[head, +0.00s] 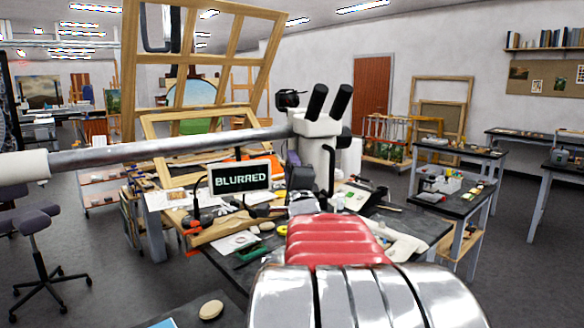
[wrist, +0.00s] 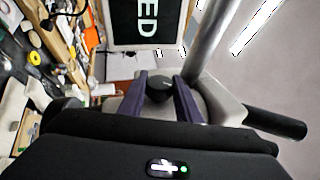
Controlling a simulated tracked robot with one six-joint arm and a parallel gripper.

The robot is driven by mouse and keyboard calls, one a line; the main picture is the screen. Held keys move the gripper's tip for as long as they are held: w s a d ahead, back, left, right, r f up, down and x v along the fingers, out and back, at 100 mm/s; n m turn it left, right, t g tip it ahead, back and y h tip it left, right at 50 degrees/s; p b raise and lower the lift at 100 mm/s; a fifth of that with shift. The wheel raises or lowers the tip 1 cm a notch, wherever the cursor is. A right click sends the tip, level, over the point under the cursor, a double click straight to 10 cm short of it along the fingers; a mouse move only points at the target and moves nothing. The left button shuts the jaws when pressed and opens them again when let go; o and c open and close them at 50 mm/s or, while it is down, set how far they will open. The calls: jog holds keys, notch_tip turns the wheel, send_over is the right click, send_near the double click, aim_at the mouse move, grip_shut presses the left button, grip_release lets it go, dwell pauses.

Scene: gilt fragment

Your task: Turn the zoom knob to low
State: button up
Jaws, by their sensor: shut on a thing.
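The microscope (head: 318,155) is a pale head with two black eyepieces, carried on a long metal boom (head: 180,146). In the wrist view, a dark round zoom knob (wrist: 159,90) stands out from its pale body (wrist: 215,100). My gripper (wrist: 161,94) has its two purple fingers on either side of the knob, shut on it. I cannot make out the knob's setting. A dark sign (head: 240,178) beside the microscope reads BLURRED.
The workbench (head: 405,222) below is crowded with papers, tools and small bottles. A large wooden frame (head: 128,60) stands behind the boom. A stool (head: 38,235) is at the left. Open floor lies at the right between benches.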

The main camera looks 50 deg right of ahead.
jog(key=shift+f+g, duration=0.1)
jog(key=shift+g, duration=0.2)
jog(key=shift+w+a+f+n+g+y, duration=0.1)
jog(key=shift+n+g+y, duration=0.15)
jog(key=shift+y, duration=0.25)
jog(key=shift+w+a+f+n+g+y, duration=0.1)
jog(key=shift+n+g+y, duration=0.05)
jog(key=shift+g+y, duration=0.3)
jog(key=shift+y, duration=0.35)
jog(key=shift+s+d+f+g, duration=0.1)
jog(key=shift+s+d+g, duration=0.1)
jog(key=shift+g, duration=0.3)
jog(key=o, duration=1)
jog(key=shift+r, duration=0.25)
jog(key=shift+v, duration=3.7)
